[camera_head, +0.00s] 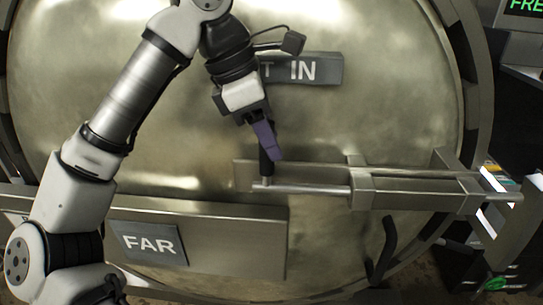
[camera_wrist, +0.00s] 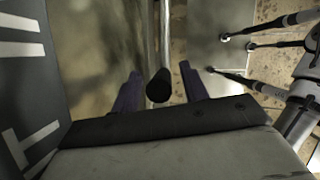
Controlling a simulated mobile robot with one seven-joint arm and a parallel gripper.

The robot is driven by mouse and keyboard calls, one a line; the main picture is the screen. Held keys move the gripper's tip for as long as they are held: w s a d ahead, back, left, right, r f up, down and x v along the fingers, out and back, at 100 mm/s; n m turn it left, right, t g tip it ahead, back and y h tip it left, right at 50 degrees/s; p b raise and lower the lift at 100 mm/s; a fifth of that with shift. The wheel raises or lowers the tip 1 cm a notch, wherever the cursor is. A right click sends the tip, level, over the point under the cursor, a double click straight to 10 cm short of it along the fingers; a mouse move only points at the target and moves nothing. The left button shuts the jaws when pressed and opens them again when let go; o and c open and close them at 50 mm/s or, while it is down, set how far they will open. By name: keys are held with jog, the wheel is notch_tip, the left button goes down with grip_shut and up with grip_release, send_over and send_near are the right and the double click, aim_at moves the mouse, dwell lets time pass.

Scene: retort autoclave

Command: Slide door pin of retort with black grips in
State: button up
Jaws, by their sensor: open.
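The door pin (camera_head: 305,189) is a silver rod lying level across the front of the round metal retort door (camera_head: 400,95). It runs through a bracket (camera_head: 362,185) to its right. A black grip (camera_head: 266,165) stands up from its left end. My gripper (camera_head: 266,142) is at this grip, with its purple fingers pointing down. In the wrist view, the round end of the black grip (camera_wrist: 159,86) lies between my two spread fingers, with gaps at both sides. My gripper (camera_wrist: 160,80) is open, and no contact shows.
A grey plate reading "IN" (camera_head: 303,70), partly hidden by my wrist, is above the pin. A plate reading "FAR" (camera_head: 149,243) is on the bar at lower left. A curved black handle (camera_head: 388,255) hangs below the pin. A frame post (camera_head: 515,225) stands at right.

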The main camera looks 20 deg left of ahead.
jog(key=shift+w+d+f, duration=0.15)
jog(key=shift+d+f, duration=0.1)
jog(key=shift+f, duration=0.4)
grip_shut()
